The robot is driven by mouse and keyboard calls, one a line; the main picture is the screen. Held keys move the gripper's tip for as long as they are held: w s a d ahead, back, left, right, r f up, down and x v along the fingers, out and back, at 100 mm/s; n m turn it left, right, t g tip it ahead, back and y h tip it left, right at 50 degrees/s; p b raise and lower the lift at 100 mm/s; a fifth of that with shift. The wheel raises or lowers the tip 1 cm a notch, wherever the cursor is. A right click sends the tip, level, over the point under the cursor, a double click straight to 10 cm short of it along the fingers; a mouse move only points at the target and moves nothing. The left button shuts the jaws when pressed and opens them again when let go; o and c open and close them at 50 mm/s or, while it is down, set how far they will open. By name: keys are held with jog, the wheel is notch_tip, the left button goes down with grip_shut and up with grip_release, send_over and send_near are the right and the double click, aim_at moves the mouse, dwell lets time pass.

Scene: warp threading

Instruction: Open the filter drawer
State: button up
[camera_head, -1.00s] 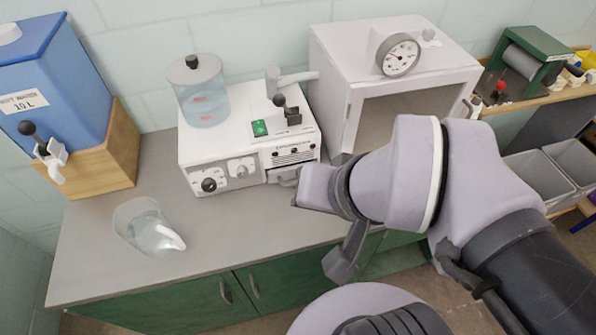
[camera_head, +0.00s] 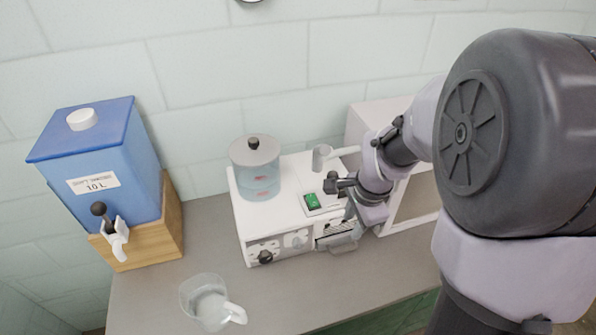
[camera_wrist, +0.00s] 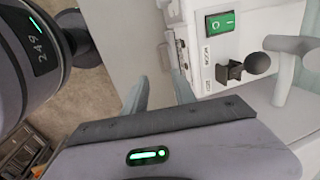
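The white machine (camera_head: 274,218) stands on the counter with a clear lidded tank (camera_head: 255,172) on top. Its front has knobs, and at the right a slotted panel (camera_head: 335,228) with a grey tray-like part (camera_head: 343,245) sticking out below, which I take to be the filter drawer. My gripper (camera_wrist: 160,78) is open and empty in the wrist view, its two fingers apart beside the machine's front face. In the head view my wrist is at the machine's right front, and the fingertips are hard to make out. I cannot tell whether they touch the drawer.
A green switch (camera_head: 313,202) and a black-knobbed lever (camera_wrist: 245,66) are close to my gripper. A white box (camera_head: 413,200) with an open front stands at the right. A blue water container (camera_head: 95,165) and a clear jug (camera_head: 205,303) are at the left. The counter (camera_head: 290,295) is clear in front.

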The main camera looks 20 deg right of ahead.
aim_at(340, 252)
jog(key=w+f+b, duration=0.1)
jog(key=f+b, duration=0.1)
jog(key=f, duration=0.3)
jog(key=w+f+b, duration=0.1)
jog(key=f+b, duration=0.1)
jog(key=f, duration=0.4)
jog(key=w+f+b, duration=0.1)
jog(key=f+b, duration=0.1)
jog(key=f, duration=0.3)
jog(key=shift+d+f, duration=0.15)
jog(key=shift+f, duration=0.15)
jog(key=shift+w, duration=0.1)
grip_shut()
